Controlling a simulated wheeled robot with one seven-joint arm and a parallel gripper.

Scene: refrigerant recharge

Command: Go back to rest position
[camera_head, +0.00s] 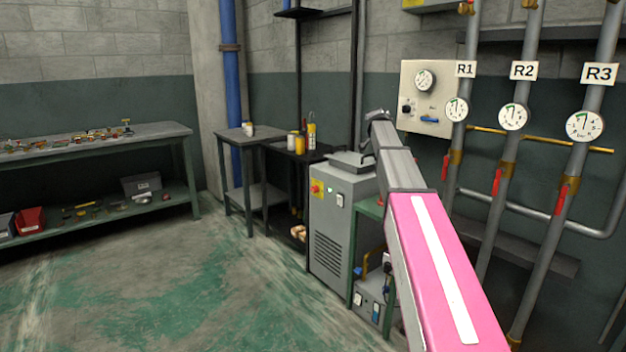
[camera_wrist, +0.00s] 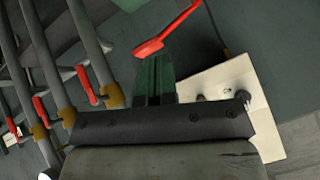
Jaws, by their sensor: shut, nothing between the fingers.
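My arm reaches forward in the head view, with a pink link in front and grey links behind it. Its far end is small there, in front of the wall beside the pale control panel (camera_head: 425,98). In the wrist view my gripper (camera_wrist: 154,68) shows as dark green fingers beyond a dark grey body. The fingers are shut and empty. A red lever (camera_wrist: 165,32) shows just beyond the fingertips; I cannot tell what it is fixed to or whether it touches them. The panel also shows tilted in the wrist view (camera_wrist: 225,85).
Grey pipes marked R1 (camera_head: 465,69), R2 (camera_head: 523,70) and R3 (camera_head: 599,73), with gauges and red handles, stand at right. A workbench (camera_head: 165,130) is at left. The floor (camera_head: 170,285) is clear.

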